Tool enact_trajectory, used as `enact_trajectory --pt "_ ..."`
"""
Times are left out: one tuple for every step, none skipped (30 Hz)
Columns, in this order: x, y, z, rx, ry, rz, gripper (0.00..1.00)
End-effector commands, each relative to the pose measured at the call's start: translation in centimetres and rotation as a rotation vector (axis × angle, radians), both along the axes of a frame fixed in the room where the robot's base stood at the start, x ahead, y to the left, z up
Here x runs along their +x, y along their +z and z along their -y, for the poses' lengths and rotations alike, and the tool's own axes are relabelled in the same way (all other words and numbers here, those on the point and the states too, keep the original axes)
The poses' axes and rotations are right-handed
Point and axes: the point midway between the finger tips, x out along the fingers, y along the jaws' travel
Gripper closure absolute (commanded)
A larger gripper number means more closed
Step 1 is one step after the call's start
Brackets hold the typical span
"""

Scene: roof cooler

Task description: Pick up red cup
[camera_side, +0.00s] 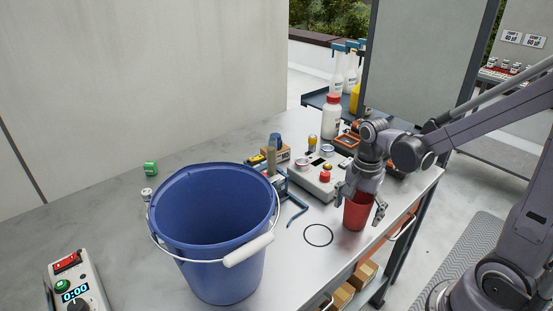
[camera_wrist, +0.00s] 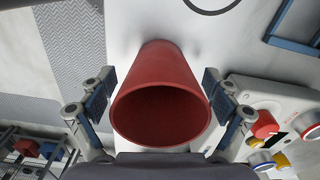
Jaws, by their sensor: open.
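The red cup (camera_side: 357,212) stands upright on the metal table near its right edge in the side view. My gripper (camera_side: 360,203) is above and around it, with one finger on each side of the cup. In the wrist view the red cup (camera_wrist: 160,100) lies between the two open fingers of my gripper (camera_wrist: 158,92), its open mouth facing the camera. Small gaps show between the fingers and the cup wall, so the gripper does not hold it. The cup looks empty, though its inside is dark.
A large blue bucket (camera_side: 215,225) with a white handle grip stands left of the cup. A black ring (camera_side: 318,235) lies flat on the table between them. A grey control box (camera_side: 318,178) with a red button is close behind the gripper. A white bottle (camera_side: 331,118) stands farther back.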

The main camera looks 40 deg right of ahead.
Motion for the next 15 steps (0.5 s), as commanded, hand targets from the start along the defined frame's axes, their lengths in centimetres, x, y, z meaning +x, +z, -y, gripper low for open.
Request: enact_trajectory --pt "0.02 -0.1 0.01 0.0 0.0 0.0 0.11" --pt "0.01 -0.13 0.0 0.0 0.0 0.0 0.11" --pt "0.01 -0.14 0.0 0.0 0.0 0.0 0.11" --pt "0.0 -0.13 0.0 0.0 0.0 0.0 0.11" --pt "0.0 -0.13 0.0 0.0 0.0 0.0 0.11" --pt "0.0 -0.12 0.0 0.0 0.0 0.0 0.11" --pt "0.0 -0.12 0.0 0.0 0.0 0.0 0.11" --pt "0.0 -0.12 0.0 0.0 0.0 0.0 0.17" --pt "0.0 -0.11 0.0 0.0 0.0 0.0 0.28" --pt "0.0 -0.11 0.0 0.0 0.0 0.0 0.37" --pt "0.0 -0.11 0.0 0.0 0.0 0.0 0.45" --pt "0.0 -0.11 0.0 0.0 0.0 0.0 0.57" --pt "-0.01 -0.11 0.0 0.0 0.0 0.0 0.66" --pt "-0.01 -0.1 0.0 0.0 0.0 0.0 0.66" --pt "-0.01 -0.1 0.0 0.0 0.0 0.0 0.66"
